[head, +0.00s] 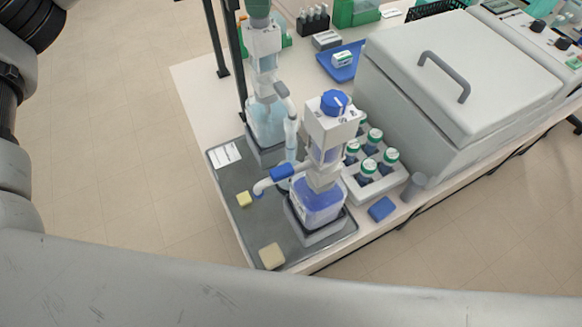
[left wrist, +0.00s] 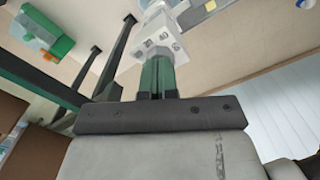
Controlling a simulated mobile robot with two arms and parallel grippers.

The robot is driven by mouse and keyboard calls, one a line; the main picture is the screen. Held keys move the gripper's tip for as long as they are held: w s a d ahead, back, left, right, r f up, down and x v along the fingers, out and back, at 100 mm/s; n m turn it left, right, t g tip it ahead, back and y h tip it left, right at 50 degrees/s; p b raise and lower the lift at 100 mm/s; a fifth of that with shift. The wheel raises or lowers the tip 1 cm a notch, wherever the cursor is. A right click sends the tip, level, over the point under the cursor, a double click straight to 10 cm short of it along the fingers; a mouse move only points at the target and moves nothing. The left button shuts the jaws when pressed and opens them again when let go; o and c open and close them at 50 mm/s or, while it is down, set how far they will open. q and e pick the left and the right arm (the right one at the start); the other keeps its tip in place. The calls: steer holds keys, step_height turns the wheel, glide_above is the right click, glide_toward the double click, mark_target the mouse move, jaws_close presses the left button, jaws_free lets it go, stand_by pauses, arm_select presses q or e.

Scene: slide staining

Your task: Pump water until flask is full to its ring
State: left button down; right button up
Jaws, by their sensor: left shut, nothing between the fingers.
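The water dispenser, a clear bottle (head: 266,122) of pale blue liquid with a white pump head (head: 264,50) and green knob (head: 258,12), stands at the back of the grey mat. Its grey spout (head: 283,90) reaches over a narrow, clear, pale blue flask neck (head: 291,132). The flask's lower part is hidden behind the front dispenser; its ring and liquid level cannot be made out. In the left wrist view, my shut left gripper (left wrist: 157,82) points at the white pump head (left wrist: 160,42) marked 20, 40, 60; green shows at the fingers. Contact is unclear. My right gripper is out of view.
A second dispenser (head: 318,203) with blue liquid and a blue knob stands in front. A white rack (head: 378,190) of green-capped bottles and a large grey lidded box (head: 440,85) stand right. Yellow (head: 244,199) and beige (head: 272,256) blocks lie on the mat (head: 230,185).

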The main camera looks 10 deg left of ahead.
arm_select(q)
steer(key=shift+f, duration=0.1)
steer(key=shift+r+p, duration=1.05)
steer(key=shift+r, duration=0.5)
step_height(320, 180, up, 5)
steer(key=p, duration=0.3)
stand_by(0.5)
